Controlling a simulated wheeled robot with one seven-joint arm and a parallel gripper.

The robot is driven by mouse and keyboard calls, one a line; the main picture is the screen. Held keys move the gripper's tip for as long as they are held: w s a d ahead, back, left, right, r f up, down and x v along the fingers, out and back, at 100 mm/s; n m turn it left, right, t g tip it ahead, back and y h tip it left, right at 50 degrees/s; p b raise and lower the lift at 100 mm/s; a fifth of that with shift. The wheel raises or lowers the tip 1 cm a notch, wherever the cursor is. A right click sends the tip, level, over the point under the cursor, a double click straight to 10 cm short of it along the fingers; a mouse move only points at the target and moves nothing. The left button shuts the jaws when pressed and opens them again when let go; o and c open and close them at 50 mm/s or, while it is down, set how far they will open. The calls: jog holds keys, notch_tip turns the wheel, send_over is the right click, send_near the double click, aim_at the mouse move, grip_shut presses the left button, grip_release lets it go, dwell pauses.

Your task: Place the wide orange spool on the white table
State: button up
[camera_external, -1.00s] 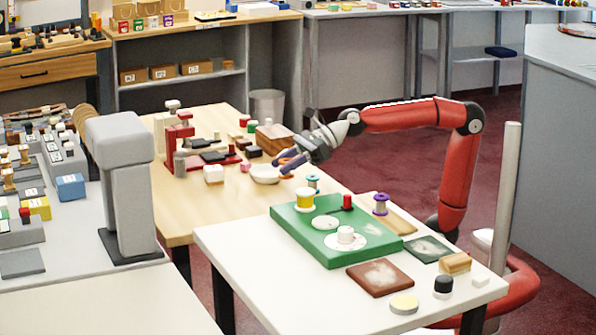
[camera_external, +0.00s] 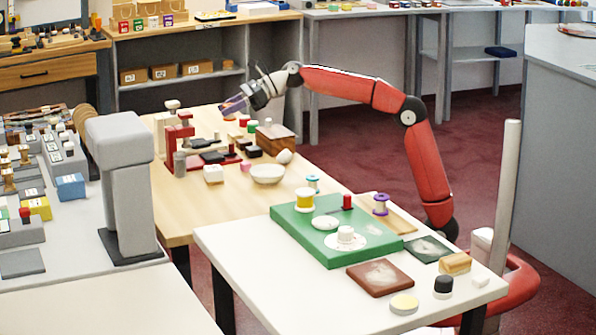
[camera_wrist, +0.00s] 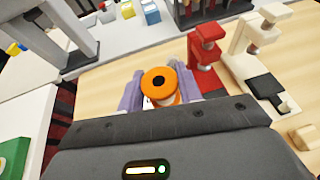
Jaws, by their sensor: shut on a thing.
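The wide orange spool (camera_wrist: 158,82) shows in the wrist view, upright between the two purple fingers of my gripper (camera_wrist: 159,92). My gripper is shut on it. In the external view my gripper (camera_external: 236,102) is raised above the far part of the wooden table; I cannot make out the spool there. The white table (camera_external: 240,249) stands at front right, well away from my gripper.
A green board (camera_external: 290,230) with a yellow spool (camera_external: 305,199) and a white spool covers much of the white table. A brown tile (camera_external: 380,277) and small blocks crowd its right side; its front left is bare. A white bowl (camera_external: 267,174) and a red stand (camera_external: 180,140) are on the wooden table.

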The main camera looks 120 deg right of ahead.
aim_at(231, 173)
notch_tip(231, 173, down, 16)
jog(key=b, duration=0.5)
jog(key=shift+b, duration=0.3)
jog(key=shift+f, duration=0.35)
jog(key=o, duration=1)
jog(key=shift+r, duration=0.1)
jog(key=shift+o, duration=0.2)
jog(key=shift+r, duration=0.2)
jog(key=v, duration=1.1)
jog(key=shift+s+a, duration=0.1)
jog(key=shift+s, duration=0.1)
jog(key=shift+s+r, duration=0.15)
jog(key=shift+s, duration=0.15)
jog(key=c, duration=0.4)
